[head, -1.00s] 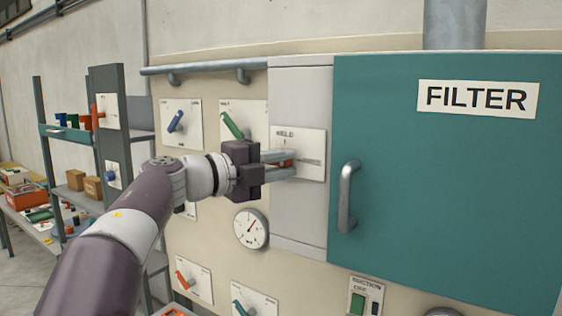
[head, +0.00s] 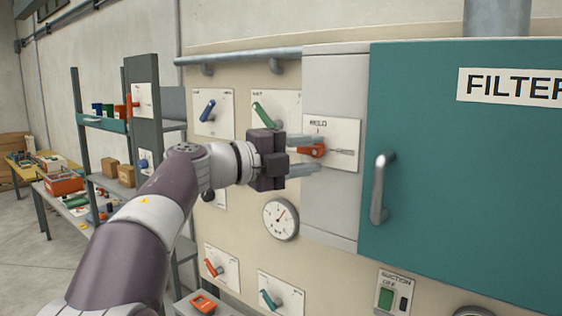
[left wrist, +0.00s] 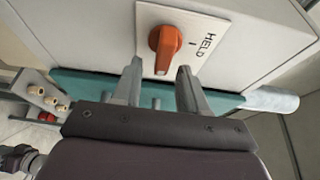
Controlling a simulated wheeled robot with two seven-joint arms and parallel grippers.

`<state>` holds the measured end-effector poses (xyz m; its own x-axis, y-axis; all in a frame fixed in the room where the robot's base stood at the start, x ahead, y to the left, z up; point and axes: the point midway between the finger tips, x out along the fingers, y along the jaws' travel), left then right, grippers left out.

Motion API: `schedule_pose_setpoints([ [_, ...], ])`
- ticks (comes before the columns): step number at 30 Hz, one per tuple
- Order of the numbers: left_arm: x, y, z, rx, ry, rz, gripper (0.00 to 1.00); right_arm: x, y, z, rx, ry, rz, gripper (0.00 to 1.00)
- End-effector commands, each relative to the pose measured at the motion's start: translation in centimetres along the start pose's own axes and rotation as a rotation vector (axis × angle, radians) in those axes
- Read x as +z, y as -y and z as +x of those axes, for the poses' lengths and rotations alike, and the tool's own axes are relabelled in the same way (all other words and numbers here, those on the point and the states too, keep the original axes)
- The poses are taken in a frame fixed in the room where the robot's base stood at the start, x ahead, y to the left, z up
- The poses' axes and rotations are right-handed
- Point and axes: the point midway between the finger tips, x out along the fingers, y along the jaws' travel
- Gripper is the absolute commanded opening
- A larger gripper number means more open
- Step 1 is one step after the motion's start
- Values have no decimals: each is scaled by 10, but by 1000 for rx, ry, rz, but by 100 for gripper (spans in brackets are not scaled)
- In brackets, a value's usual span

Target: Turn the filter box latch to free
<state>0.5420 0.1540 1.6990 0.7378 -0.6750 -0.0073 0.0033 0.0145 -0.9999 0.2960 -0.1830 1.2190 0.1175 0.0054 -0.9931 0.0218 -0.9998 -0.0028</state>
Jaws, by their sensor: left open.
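The filter box latch is an orange handle (head: 313,151) on a white plate (head: 347,131) marked HELD, on the grey side of the filter box (head: 450,190). In the head view the handle lies roughly level, its end to the left, and a dark line shows on the plate to its right. In the left wrist view the latch (left wrist: 167,45) shows just beyond and between the fingertips, with the HELD mark to its right. My left gripper (head: 315,154) is open and empty, its fingers above and below the handle's end. My right gripper is not in view.
A metal door handle (head: 380,188) sticks out from the teal door. Blue (head: 207,111) and green (head: 263,115) levers and a round gauge (head: 281,219) are on the panel to the left. A shelf rack (head: 140,120) stands further left.

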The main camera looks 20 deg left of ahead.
Motion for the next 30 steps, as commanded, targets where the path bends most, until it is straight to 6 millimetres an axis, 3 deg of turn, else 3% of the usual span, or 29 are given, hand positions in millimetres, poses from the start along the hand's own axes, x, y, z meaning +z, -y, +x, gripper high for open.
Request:
schedule_pose_setpoints([
  [6,1,-7,-53,-1,7,4,43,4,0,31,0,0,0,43],
  [13,1,-4,-101,0,4,2,43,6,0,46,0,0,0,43],
  [18,0,-2,-111,1,0,-1,43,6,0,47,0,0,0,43],
  [30,0,-1,-111,1,0,3,43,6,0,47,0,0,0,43],
])
